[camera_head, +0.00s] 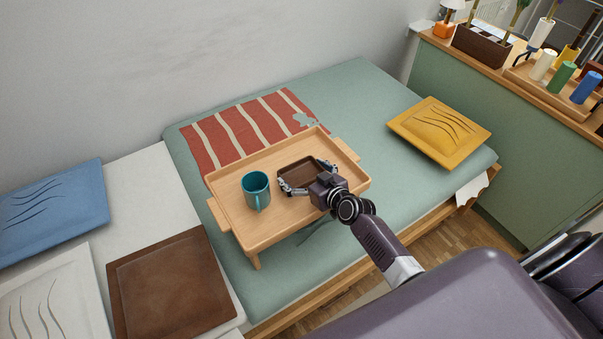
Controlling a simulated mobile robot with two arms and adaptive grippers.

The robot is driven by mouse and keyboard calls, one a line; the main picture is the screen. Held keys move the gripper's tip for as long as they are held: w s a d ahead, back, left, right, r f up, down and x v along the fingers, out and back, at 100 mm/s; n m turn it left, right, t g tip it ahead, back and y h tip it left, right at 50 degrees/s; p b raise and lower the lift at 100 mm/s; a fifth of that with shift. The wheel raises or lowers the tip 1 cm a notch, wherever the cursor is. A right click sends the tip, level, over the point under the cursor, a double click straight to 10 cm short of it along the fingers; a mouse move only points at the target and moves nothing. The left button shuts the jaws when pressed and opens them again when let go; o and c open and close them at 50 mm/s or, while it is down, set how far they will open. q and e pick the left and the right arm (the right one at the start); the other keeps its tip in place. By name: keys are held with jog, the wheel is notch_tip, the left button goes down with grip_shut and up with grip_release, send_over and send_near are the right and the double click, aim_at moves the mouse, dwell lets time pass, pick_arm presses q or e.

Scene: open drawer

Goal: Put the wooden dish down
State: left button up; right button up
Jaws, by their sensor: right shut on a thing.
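The wooden dish (299,171) is a small dark brown square dish over the wooden bed tray (241,225). A teal mug (256,186) stands upright on the tray to the left of the dish. My left gripper is not in view.
The tray stands on a green bed (372,88) beside a red striped cloth (238,131). A yellow cushion (439,132) lies right; blue (52,208), white (55,297) and brown (172,286) cushions lie left. A shelf (442,45) with several objects stands at the upper right.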

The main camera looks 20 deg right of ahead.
jog(key=shift+f, duration=0.1)
jog(key=o, duration=0.9)
jog(key=shift+r, duration=0.2)
jog(key=p+v, duration=0.1)
jog(key=v, duration=1.1)
jog(key=shift+f, duration=0.1)
